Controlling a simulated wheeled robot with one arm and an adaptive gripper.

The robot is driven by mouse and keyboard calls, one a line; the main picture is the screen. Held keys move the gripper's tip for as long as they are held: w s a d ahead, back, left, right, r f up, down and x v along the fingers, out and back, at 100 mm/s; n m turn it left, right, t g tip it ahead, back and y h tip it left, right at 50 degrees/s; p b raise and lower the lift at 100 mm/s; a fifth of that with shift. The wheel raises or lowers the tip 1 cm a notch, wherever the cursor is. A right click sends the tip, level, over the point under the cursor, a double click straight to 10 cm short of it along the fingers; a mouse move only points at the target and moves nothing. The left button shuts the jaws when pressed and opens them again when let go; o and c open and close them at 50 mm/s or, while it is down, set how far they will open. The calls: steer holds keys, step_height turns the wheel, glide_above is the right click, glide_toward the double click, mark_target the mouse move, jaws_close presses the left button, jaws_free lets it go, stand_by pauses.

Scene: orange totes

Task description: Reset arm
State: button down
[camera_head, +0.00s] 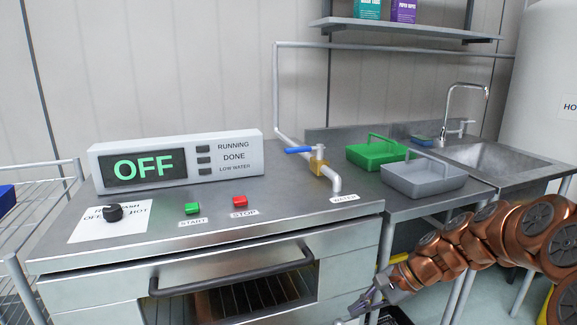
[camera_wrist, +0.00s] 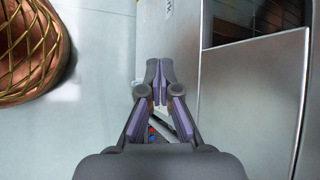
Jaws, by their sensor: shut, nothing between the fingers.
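My gripper (camera_head: 366,303) is at the lower right of the head view, at the end of my copper-coloured arm, in front of the metal washer's right front corner. In the wrist view my gripper (camera_wrist: 159,84) has its two fingertips together, with nothing between them. The arm reaches in from the right edge of the head view. The gripper is apart from the drawer handle (camera_head: 232,269), to its right. I cannot tell how near the fingertips are to the washer front.
The washer top holds an OFF display (camera_head: 143,167), a knob (camera_head: 113,212), a green start button (camera_head: 192,208), a red stop button (camera_head: 239,201) and a blue-handled water valve (camera_head: 298,150). Green (camera_head: 376,154) and grey (camera_head: 424,178) trays stand right, before a sink (camera_head: 490,156).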

steer(key=s+a+r+n+g+h, duration=0.15)
steer(key=s+n, duration=0.25)
steer(key=s, duration=0.4)
steer(key=s+a+f+n+g+h, duration=0.1)
steer(key=s+a+n+g+h, duration=0.15)
steer(key=s, duration=0.65)
steer(key=s+d+n+h, duration=0.2)
steer(key=s+d+n, duration=0.1)
steer(key=s, duration=0.4)
steer(key=s+d+n+h, duration=0.2)
steer(key=s+d+h, duration=0.1)
steer(key=s, duration=0.4)
step_height(320, 180, up, 26)
steer(key=t+p, duration=0.1)
steer(key=p, duration=2.4)
steer(key=shift+s, duration=0.3)
